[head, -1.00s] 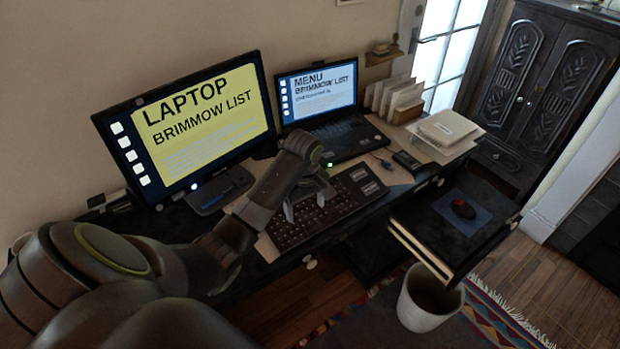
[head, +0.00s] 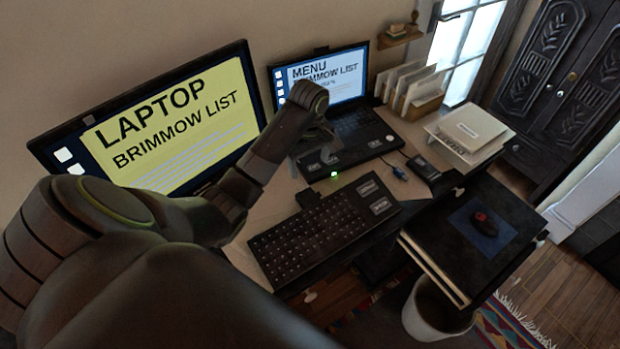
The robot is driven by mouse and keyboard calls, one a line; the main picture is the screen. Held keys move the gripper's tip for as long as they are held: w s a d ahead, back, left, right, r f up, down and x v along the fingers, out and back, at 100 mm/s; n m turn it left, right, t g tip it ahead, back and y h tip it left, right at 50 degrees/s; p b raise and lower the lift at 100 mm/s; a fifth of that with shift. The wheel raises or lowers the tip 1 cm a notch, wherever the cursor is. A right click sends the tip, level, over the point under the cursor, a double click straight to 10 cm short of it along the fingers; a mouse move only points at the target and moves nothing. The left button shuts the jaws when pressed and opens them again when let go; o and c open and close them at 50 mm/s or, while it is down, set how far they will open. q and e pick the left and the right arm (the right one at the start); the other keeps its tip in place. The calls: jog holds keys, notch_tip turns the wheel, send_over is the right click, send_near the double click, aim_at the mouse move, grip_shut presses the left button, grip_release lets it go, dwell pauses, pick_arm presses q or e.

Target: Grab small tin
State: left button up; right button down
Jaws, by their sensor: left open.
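I cannot make out a small tin for certain in the head view. A small dark flat box (head: 424,168) lies on the desk to the right of the laptop; I cannot tell if it is a tin. My left gripper (head: 315,160) is open, with nothing seen between its fingers. It is above the desk at the laptop's front left corner, beyond the keyboard, and hides part of the laptop. My right gripper is not in view.
A monitor (head: 170,135) stands at the left and a laptop (head: 355,135) behind the gripper. A keyboard (head: 325,225) lies in front. A letter rack (head: 425,103) and stacked books (head: 470,130) stand at the right.

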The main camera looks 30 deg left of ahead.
pick_arm(q)
notch_tip(320, 180, down, 3)
jog(key=b, duration=1)
send_over(309, 199)
notch_tip(309, 199, down, 8)
jog(key=shift+s+d+f, duration=0.1)
jog(key=shift+f, duration=0.25)
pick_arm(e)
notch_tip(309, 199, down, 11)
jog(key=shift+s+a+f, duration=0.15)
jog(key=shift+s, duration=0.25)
pick_arm(q)
jog(key=shift+f+b, duration=0.65)
jog(key=shift+b, duration=0.35)
notch_tip(309, 199, down, 4)
jog(key=shift+r, duration=0.25)
jog(key=c, duration=0.8)
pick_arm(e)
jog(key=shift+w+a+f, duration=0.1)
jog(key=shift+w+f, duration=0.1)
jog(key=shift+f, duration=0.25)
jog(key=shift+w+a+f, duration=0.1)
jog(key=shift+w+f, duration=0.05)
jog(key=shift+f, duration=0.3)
pick_arm(q)
jog(key=shift+c, duration=0.2)
